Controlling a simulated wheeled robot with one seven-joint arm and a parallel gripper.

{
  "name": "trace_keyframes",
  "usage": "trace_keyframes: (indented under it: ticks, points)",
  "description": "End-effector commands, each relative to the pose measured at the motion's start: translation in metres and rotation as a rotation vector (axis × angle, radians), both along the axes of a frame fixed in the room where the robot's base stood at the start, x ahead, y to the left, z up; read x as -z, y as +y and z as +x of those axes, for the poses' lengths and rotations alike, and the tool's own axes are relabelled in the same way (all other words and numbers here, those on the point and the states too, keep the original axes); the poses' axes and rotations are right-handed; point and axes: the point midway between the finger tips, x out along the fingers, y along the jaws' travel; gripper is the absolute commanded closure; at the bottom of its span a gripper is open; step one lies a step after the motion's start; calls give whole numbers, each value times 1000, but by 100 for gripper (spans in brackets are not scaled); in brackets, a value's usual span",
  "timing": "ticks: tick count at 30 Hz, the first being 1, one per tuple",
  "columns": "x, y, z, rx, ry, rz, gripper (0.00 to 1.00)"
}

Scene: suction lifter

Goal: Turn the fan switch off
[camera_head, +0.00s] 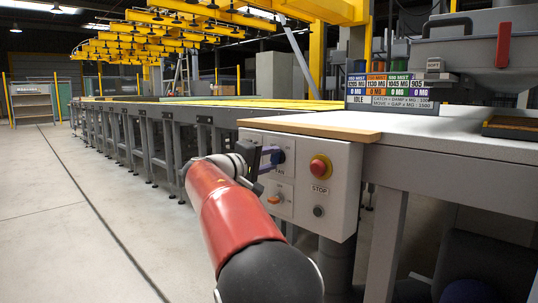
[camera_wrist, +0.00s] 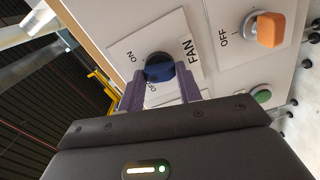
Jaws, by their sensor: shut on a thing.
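The fan switch is a round dark blue knob (camera_wrist: 158,68) on a light plate marked ON and FAN. In the head view the knob (camera_head: 279,157) shows on the grey control panel (camera_head: 335,179), just right of my gripper. My gripper (camera_wrist: 160,84) has two purple fingers, one on each side of the knob, shut on it. The gripper also shows in the head view (camera_head: 270,158), reaching the panel from the left. The fingers hide part of the lettering under the knob, so I cannot tell its exact setting.
An orange knob (camera_wrist: 269,29) marked OFF and a green button (camera_wrist: 262,95) sit close by on the panel. A red emergency stop button (camera_head: 319,167) is to the right. A wooden ledge (camera_head: 310,127) juts out above the panel. The floor at left is clear.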

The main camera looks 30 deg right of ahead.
Motion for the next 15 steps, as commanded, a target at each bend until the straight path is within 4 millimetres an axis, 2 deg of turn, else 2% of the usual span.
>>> trace_keyframes:
  ticks: [15]
  points:
    - [-3,1,0,0,464,-167,88]
